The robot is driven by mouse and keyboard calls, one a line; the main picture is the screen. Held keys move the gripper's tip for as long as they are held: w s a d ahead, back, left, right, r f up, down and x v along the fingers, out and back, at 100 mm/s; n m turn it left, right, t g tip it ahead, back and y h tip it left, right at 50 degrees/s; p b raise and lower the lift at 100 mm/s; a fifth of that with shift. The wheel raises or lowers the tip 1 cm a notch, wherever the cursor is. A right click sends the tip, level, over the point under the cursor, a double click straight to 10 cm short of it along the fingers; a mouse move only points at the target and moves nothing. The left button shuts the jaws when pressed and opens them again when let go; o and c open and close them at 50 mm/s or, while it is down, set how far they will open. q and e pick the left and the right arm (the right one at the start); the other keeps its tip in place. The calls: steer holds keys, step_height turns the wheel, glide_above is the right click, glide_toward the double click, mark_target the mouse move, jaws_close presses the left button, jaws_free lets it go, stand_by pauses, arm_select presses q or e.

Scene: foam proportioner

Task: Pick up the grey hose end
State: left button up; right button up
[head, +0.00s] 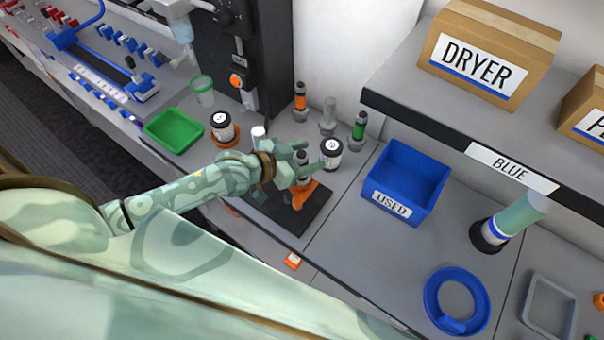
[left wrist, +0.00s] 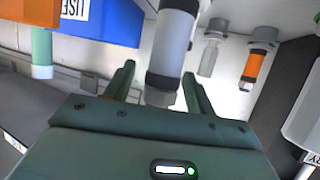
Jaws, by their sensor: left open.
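A grey hose end (head: 328,116) stands upright at the wall, between an orange-banded one (head: 300,99) and a green-banded one (head: 359,131). It seems to show in the left wrist view (left wrist: 211,52), beside the orange-banded one (left wrist: 257,66). Another upright piece, pale with a dark grey band (head: 302,157), is at the orange stand (head: 303,192) and looms close in the left wrist view (left wrist: 171,55). My left gripper (head: 309,157) is open, its fingers on either side of this piece. I cannot tell whether they touch it. My right gripper is out of view.
A blue USED bin (head: 409,170) and a black-and-white jar (head: 331,153) stand right of my gripper. A shelf edge (head: 420,125) overhangs the back right. A green tray (head: 174,130) lies left. The counter before the bin (head: 365,245) is clear.

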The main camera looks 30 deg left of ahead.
arm_select(q)
steer(key=shift+w+d+f, duration=0.1)
steer(key=shift+w+d, duration=0.05)
steer(key=shift+w, duration=0.05)
jaws_close()
